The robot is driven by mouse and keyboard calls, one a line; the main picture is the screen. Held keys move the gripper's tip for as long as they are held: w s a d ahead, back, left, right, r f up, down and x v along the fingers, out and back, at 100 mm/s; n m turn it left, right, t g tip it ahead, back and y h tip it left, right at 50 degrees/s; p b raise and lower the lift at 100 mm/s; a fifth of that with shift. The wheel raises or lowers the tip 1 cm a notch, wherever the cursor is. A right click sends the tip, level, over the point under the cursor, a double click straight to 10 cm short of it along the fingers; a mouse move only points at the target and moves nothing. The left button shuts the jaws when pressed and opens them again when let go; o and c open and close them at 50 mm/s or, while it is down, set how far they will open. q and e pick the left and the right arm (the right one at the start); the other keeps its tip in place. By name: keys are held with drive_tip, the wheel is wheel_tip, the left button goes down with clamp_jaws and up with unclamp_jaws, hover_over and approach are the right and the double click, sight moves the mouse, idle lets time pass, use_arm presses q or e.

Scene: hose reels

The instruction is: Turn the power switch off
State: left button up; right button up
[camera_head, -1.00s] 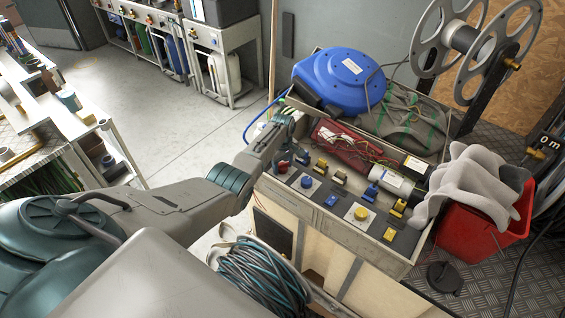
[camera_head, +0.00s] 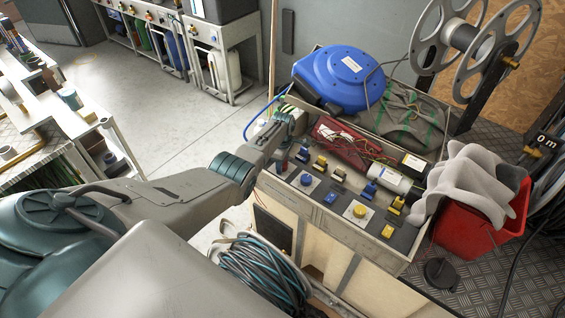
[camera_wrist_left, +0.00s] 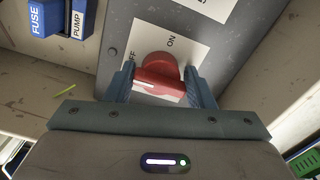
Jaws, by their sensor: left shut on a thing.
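The power switch is a red rotary knob (camera_wrist_left: 158,72) on a white label with "ON" at its upper right and "OFF", partly covered, at its left. The label is on a grey panel (camera_wrist_left: 208,48). My left gripper (camera_wrist_left: 160,88) has one finger on each side of the knob and is shut on it. A pale mark shows near the knob's lower edge; its exact setting is hard to tell. In the head view my left gripper (camera_head: 290,122) is at the far left end of the control bench (camera_head: 388,258), and the knob is not clearly visible there. My right gripper is not in view.
Blue blocks marked "FUSE" and "PUMP" (camera_wrist_left: 79,18) sit beside the panel. Yellow and blue controls (camera_head: 361,211) line the bench. A blue hose reel (camera_head: 338,78) is behind, a red bin (camera_head: 478,232) right, and a coiled hose (camera_head: 262,275) in front.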

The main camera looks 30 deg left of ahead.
use_arm(q)
drive_tip(key=shift+r, duration=0.1)
drive_tip(key=o, duration=0.7)
drive_tip(key=shift+r, duration=0.55)
wheel_tip(320, 180, up, 10)
drive_tip(key=shift+f, duration=0.15)
